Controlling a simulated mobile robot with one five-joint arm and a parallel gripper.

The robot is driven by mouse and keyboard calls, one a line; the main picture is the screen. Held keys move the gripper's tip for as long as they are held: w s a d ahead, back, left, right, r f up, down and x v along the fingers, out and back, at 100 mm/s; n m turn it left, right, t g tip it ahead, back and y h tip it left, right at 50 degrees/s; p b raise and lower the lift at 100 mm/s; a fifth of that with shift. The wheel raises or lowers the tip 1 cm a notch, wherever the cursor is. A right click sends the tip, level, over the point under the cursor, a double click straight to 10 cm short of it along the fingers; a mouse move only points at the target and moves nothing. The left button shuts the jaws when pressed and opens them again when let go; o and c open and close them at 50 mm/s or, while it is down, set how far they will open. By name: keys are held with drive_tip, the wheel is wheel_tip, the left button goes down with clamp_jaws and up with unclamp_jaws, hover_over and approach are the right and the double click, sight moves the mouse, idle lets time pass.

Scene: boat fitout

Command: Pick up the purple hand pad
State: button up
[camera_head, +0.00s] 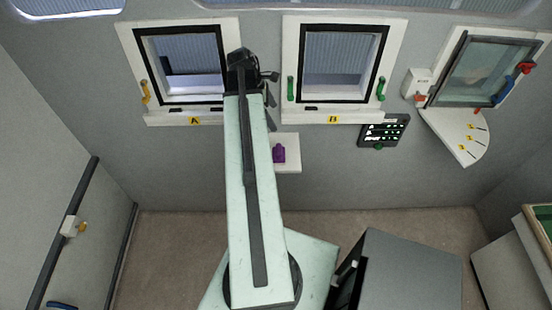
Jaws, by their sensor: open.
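The purple hand pad (279,153) is a small purple block on a white wall shelf (288,165) below and between the two windows. My gripper (272,98) is at the far end of my pale green arm, above and slightly left of the pad in the picture. Dark fingers show at its right side, apart from the pad. It is open, and nothing shows between the fingers. My arm passes just left of the shelf and may hide its left end.
Window A (183,65) and window B (342,65) have projecting white sills. A dark switch panel (384,131) and a fan-shaped white shelf (458,135) are to the right. A grey cabinet (410,272) stands at lower right. Bare floor (170,245) shows left of my base.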

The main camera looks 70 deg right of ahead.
drive_tip(key=b, duration=1.4)
hover_over(277, 149)
drive_tip(key=w, duration=0.2)
drive_tip(key=f, duration=1.5)
drive_tip(key=shift+s+a+f, duration=0.1)
drive_tip(key=shift+a+f, duration=0.15)
drive_tip(key=shift+a, duration=0.15)
drive_tip(key=b+x, duration=0.2)
drive_tip(key=shift+s+f, duration=0.1)
drive_tip(key=shift+f, duration=0.15)
drive_tip(key=shift+r, duration=0.1)
drive_tip(key=b+x, duration=0.5)
drive_tip(key=shift+f, duration=0.25)
drive_tip(key=shift+r, duration=0.2)
drive_tip(key=c, duration=1.5)
